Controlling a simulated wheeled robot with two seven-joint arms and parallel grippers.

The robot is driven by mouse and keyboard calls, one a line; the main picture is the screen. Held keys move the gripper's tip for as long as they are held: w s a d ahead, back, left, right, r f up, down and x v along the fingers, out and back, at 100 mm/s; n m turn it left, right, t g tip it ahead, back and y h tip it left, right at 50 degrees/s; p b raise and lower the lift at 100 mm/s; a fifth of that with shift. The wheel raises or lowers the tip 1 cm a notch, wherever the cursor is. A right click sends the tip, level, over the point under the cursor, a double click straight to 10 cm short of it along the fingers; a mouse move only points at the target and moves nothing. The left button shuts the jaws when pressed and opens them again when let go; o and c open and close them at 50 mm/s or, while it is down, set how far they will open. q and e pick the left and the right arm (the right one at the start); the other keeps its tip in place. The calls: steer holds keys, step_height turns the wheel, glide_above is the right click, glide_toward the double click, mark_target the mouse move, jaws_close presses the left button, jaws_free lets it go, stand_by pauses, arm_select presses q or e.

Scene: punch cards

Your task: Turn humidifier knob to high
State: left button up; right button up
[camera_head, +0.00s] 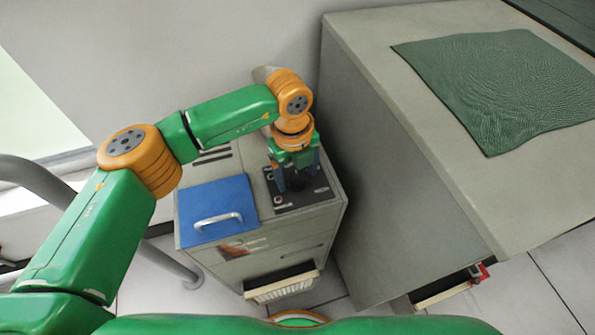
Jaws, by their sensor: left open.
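The humidifier (285,245) is a grey cabinet standing on the floor against the larger grey desk unit. Its top has a blue lid (222,197) with a silver handle at the left and a dark control panel (313,195) at the right. My left gripper (297,183) points down over the dark panel, its two fingers apart. A dark knob (297,184) shows between or just below the fingers, mostly hidden by them. I cannot tell whether the fingers touch it, nor which way it is turned. My right gripper is not in view.
A large grey desk (400,100) stands close at the right with a dark green mat (500,85) on top. A wall is behind the cabinet. A grey tubular rail (40,180) runs at the left. A light tray (282,287) juts from the cabinet's lower front.

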arm_select(q)
steer(key=shift+f, duration=0.15)
steer(key=shift+c, duration=0.6)
jaws_close()
